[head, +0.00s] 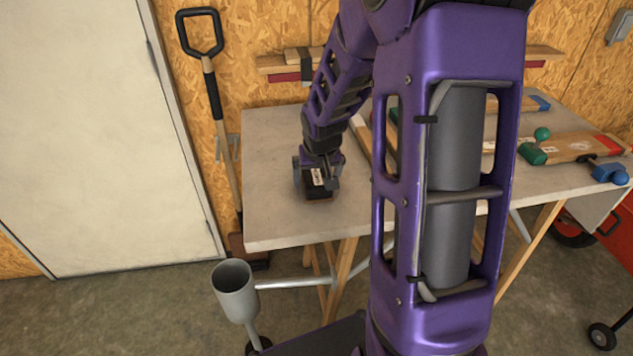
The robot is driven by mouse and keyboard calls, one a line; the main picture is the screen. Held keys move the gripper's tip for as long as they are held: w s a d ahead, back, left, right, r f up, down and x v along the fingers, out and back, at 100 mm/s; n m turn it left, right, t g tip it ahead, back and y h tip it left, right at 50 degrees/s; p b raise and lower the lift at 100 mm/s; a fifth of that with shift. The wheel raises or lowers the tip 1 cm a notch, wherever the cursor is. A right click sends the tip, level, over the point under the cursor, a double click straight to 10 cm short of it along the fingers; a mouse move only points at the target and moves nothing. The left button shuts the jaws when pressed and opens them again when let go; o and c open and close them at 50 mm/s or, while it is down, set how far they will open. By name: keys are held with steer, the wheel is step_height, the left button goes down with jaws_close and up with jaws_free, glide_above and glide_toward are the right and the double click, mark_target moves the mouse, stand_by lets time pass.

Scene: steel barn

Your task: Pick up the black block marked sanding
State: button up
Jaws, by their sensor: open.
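The black block (318,190) with a white label sits on the grey workbench (272,213) near its left end. The label's writing is too small to read. My gripper (317,180) is at the block, with its fingers at the block's left and right sides. The jaws are open, and I cannot tell whether either finger touches the block. The back of the block is hidden by my gripper.
My purple arm hides the middle of the bench. Wooden boards, a green-handled tool (533,153) and a blue tool (609,173) lie on its right part. A shovel (208,85) leans on the wall at left. The bench's front left is clear.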

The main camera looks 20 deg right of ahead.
mark_target(317, 175)
steer(key=c, duration=1.3)
step_height(317, 175, up, 11)
steer(key=p, duration=0.2)
steer(key=shift+f+p, duration=0.2)
steer(key=shift+p, duration=0.2)
steer(key=shift+c, duration=0.2)
